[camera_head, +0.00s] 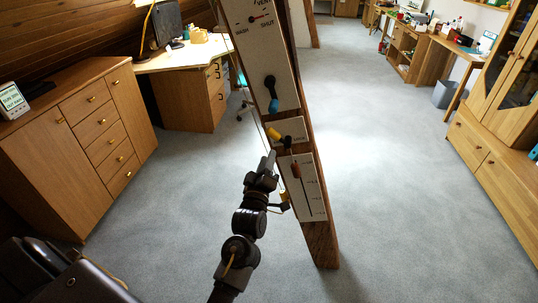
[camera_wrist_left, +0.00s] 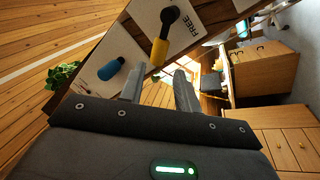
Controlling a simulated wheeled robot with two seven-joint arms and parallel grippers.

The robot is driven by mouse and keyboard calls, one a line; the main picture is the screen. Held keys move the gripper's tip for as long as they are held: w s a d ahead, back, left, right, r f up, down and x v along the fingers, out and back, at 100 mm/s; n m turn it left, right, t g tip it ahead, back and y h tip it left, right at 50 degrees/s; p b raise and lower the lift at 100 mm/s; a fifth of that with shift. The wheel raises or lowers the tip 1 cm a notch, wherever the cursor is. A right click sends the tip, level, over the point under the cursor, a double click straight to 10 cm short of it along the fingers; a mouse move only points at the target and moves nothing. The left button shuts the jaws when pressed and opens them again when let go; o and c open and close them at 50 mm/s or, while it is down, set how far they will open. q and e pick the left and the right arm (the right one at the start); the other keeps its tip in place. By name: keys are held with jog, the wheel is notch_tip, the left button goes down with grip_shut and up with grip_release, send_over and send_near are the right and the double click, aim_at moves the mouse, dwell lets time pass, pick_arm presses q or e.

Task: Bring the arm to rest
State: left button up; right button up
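My left arm comes up from the bottom in the head view. My left gripper (camera_head: 271,160) is in front of the leaning timber brace (camera_head: 321,243), just below the yellow-ended lever (camera_head: 273,134). In the left wrist view its two fingers (camera_wrist_left: 159,90) are apart, with nothing held between them. The yellow-ended lever (camera_wrist_left: 160,50) is beyond the fingertips, beside the word FREE. A blue-ended lever (camera_head: 273,104) is higher on the brace and shows left of the fingers in the wrist view (camera_wrist_left: 110,69). My right gripper is out of view.
The brace's lower panel (camera_head: 311,194) has a slot and an orange-red handle (camera_head: 296,170). A wooden cabinet (camera_head: 95,140) stands at left, a desk (camera_head: 188,55) behind it, and a glass-door cabinet (camera_head: 491,150) at right. Open carpet (camera_head: 400,180) lies right of the brace.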

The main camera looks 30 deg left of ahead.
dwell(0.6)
